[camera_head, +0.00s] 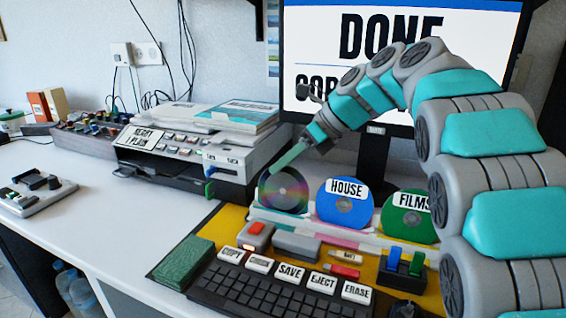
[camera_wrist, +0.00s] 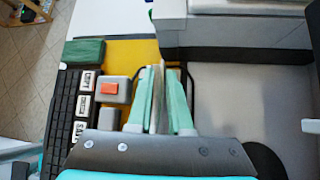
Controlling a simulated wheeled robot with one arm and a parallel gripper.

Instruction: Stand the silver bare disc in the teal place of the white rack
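The silver bare disc (camera_head: 284,190) stands upright at the left end of the white rack (camera_head: 350,238), left of a blue disc labelled HOUSE (camera_head: 345,201). The colour of the place under it is hard to make out. My gripper (camera_head: 275,170) reaches down to the upper left of the silver disc. In the wrist view my gripper (camera_wrist: 162,85) has its two teal fingers apart, one on each side of the disc (camera_wrist: 157,100), which shows nearly edge-on. A gap shows between the disc and the right finger. The disc's lower edge is hidden in the wrist view.
A green disc labelled FILMS (camera_head: 407,216) stands at the rack's right. A printer-like machine (camera_head: 190,150) is close behind on the left. A keyboard (camera_head: 280,290), a green block (camera_head: 183,262) and small devices lie in front.

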